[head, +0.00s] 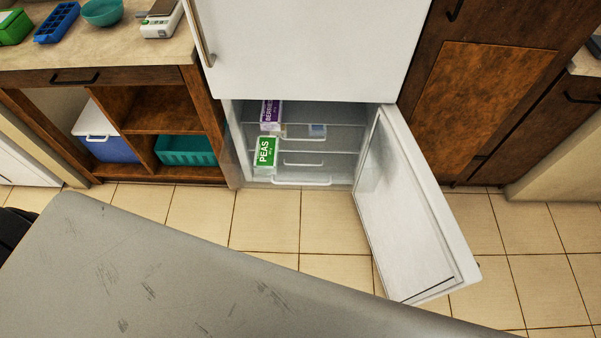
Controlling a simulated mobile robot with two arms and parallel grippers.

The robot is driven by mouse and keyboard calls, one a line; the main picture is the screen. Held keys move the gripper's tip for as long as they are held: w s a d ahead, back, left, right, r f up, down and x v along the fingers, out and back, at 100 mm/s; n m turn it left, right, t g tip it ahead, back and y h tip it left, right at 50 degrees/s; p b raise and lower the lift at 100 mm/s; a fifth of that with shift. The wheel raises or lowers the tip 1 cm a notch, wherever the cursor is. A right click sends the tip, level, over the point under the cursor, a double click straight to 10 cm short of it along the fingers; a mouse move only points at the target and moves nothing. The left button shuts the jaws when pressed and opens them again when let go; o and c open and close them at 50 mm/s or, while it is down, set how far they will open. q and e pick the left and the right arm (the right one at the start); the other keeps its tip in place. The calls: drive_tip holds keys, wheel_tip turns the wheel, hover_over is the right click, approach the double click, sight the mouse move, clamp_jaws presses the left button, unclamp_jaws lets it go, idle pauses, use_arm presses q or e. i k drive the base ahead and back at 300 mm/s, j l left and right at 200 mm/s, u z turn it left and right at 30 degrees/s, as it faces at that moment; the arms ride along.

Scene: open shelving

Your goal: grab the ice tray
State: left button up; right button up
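A blue ice tray (57,22) with small compartments lies on the counter at the upper left, between a green box and a teal bowl. Neither of my grippers can be made out in the head view.
The freezer door (415,210) stands open to the right. Inside are a purple berries box (270,114) and a green peas box (265,152). A green box (14,27), teal bowl (102,12) and scale (161,22) are on the counter. A grey scratched surface (200,270) fills the foreground.

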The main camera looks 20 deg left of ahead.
sight(56, 25)
drive_tip(key=u, duration=1.9)
drive_tip(key=i+j+z, duration=0.1)
drive_tip(key=z, duration=0.3)
drive_tip(key=i+j+z, duration=0.15)
drive_tip(key=z, duration=0.25)
drive_tip(key=i, duration=0.05)
